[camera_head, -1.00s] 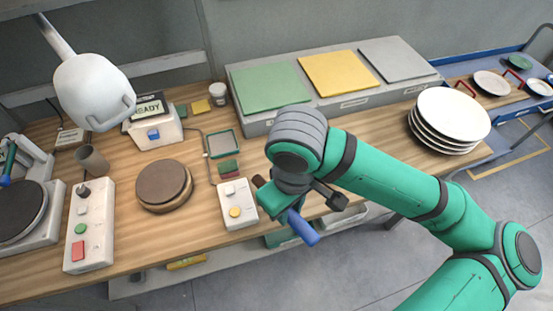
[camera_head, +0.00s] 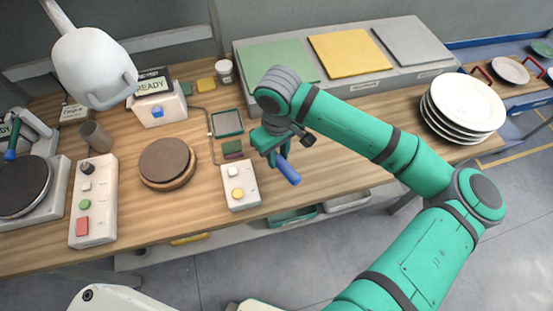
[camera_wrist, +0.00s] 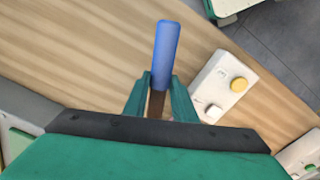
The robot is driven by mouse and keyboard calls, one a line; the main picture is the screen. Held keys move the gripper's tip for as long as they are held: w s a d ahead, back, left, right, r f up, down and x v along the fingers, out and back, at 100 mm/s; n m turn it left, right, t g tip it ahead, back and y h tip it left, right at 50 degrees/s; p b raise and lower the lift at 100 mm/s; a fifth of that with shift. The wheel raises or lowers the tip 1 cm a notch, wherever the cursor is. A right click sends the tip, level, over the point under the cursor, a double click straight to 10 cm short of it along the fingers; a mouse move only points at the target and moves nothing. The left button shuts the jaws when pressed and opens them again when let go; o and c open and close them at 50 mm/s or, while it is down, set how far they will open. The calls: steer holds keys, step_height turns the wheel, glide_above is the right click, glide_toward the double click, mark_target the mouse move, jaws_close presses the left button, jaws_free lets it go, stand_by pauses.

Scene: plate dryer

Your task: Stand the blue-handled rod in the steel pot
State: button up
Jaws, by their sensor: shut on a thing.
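The rod (camera_head: 287,170) has a blue handle and a brown part. My gripper (camera_head: 277,152) is shut on it, above the wooden bench. In the head view the blue end points down and to the right. In the wrist view the blue handle (camera_wrist: 166,55) sticks out past my fingertips (camera_wrist: 160,92), with the brown part between the fingers. A small grey-brown open cylinder (camera_head: 96,138), which looks like the steel pot, stands upright on the bench at the left, well apart from my gripper. Its inside is hard to make out.
A white button box (camera_head: 240,186) lies just left of the rod. A round brown-topped block (camera_head: 165,163) and a taller control box (camera_head: 94,205) lie between there and the left. Plates (camera_head: 467,105) are stacked at right.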

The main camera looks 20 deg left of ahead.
steer(key=shift+w+a+f, duration=0.2)
steer(key=shift+w+f, duration=0.1)
steer(key=shift+f, duration=0.2)
steer(key=shift+w+a+f, duration=0.1)
steer(key=shift+f, duration=0.8)
steer(key=shift+w+a+f, duration=0.1)
steer(key=shift+f, duration=1)
steer(key=o, duration=1.1)
steer(key=shift+r, duration=0.1)
step_height(320, 180, up, 12)
steer(key=shift+s+d+r, duration=0.1)
steer(key=shift+r, duration=0.05)
